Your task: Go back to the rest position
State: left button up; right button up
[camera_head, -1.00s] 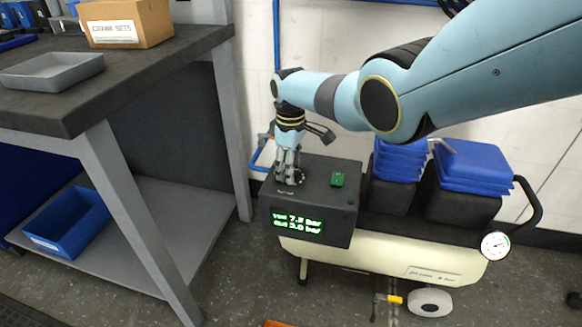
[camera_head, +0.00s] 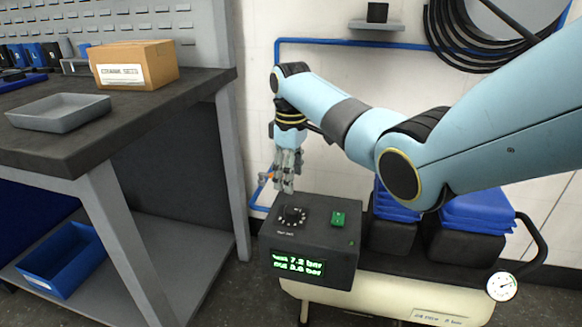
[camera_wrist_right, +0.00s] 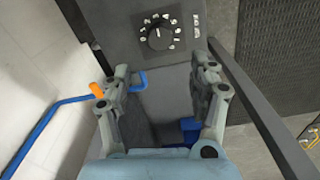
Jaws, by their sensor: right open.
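My right gripper (camera_head: 287,187) is open and empty. In the head view it hangs pointing down, above and behind the round black dial (camera_head: 292,215) on top of the dark control box (camera_head: 313,283). In the right wrist view its two fingers (camera_wrist_right: 165,75) are spread apart, with the dial (camera_wrist_right: 160,35) beyond them and nothing between them. My left gripper is not in view.
The cream compressor tank (camera_head: 390,295) is under the box, with a gauge (camera_head: 502,286) at right. A workbench (camera_head: 180,60) at left holds a grey tray (camera_head: 58,112) and a cardboard box (camera_head: 136,65). A blue pipe (camera_head: 345,43) runs along the wall behind my arm.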

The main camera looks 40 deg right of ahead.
notch_tip(320, 180, up, 2)
jog(key=shift+f, duration=0.1)
dwell(0.5)
